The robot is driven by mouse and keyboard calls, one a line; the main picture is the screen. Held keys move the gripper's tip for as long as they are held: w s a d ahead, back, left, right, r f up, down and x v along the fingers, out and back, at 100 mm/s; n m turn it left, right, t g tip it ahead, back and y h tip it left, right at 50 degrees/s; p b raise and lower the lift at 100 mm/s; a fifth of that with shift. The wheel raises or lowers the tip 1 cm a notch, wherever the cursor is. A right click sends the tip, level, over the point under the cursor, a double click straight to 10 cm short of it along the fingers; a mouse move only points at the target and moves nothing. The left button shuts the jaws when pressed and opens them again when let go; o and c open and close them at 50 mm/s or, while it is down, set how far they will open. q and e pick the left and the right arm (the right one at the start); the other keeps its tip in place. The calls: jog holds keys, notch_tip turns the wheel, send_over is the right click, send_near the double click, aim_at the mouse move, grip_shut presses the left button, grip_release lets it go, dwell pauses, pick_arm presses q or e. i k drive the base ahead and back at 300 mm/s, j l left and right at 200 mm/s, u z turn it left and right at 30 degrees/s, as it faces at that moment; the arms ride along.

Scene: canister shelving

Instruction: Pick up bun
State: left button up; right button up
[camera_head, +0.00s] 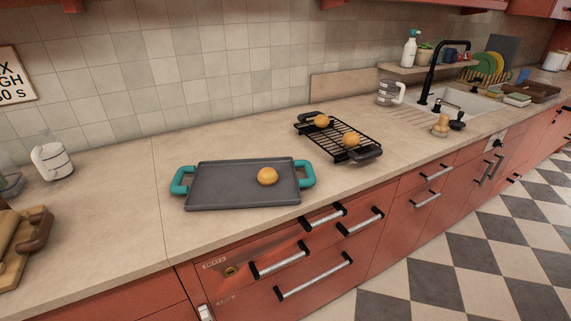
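One round orange-brown bun (267,176) lies on the right half of a dark grey tray (222,189) with teal handles, in the middle of the counter. A second bun (322,121) sits on the far left part of a black wire rack (335,133). A third bun (351,140) sits on the near right part of the same rack. Neither of my grippers shows in the head view, so nothing is seen touching the buns.
The beige counter (125,225) is clear around the tray and left of it. A wooden board (16,245) and a white jug (52,161) are at the left.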

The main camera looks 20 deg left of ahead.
aim_at(266, 177)
jog(key=i+l+u, duration=0.45)
jog(key=l, duration=0.3)
jog(key=i+l+u, duration=0.25)
jog(key=l, duration=0.15)
